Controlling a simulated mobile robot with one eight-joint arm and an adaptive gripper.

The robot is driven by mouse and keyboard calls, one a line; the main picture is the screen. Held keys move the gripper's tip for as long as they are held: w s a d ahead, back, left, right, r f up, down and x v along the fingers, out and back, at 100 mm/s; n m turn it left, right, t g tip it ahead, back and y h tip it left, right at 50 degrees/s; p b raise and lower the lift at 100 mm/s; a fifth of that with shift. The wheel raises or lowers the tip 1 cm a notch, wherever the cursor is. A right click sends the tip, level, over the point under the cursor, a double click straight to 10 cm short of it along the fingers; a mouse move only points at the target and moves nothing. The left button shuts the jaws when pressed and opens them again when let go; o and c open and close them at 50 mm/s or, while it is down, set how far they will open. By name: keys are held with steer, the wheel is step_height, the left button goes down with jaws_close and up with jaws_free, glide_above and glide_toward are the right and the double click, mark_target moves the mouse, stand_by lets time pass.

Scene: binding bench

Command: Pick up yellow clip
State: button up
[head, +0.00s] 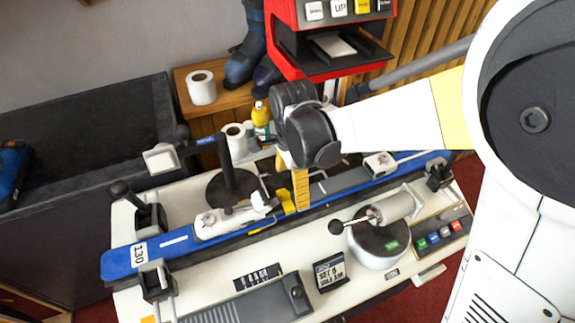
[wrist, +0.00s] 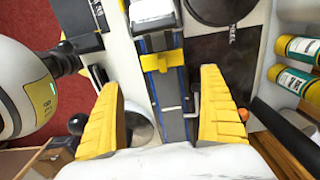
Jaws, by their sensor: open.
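The yellow clip (wrist: 162,61) sits across the blue ski (head: 125,262) near the middle of the bench. In the head view the clip (head: 286,201) shows just left of my gripper's yellow finger. My gripper (wrist: 161,80) is open with nothing between its ribbed yellow fingers. The fingers point down at the ski and straddle its width in the wrist view, with the clip just beyond their tips. In the head view my gripper (head: 297,186) hangs above the ski, and my arm hides part of it.
A white-and-grey binding (head: 217,222) is on the ski left of the clip. A dark post with a round base (head: 232,187) stands behind it. A white cylinder with a lever (head: 393,208) stands at front right. Clamps (head: 151,216) flank the ski's left end.

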mark_target(287, 199)
step_height(287, 199, down, 2)
steer(key=shift+a+f+b, duration=0.1)
steer(key=shift+b, duration=0.2)
steer(key=f, duration=0.1)
steer(key=f+b, duration=0.1)
steer(key=f, duration=0.1)
steer(key=a+f+b, duration=0.1)
steer(key=shift+w+f, duration=0.1)
steer(key=shift+f, duration=0.3)
steer(key=shift+r, duration=0.1)
steer(key=c, duration=1.2)
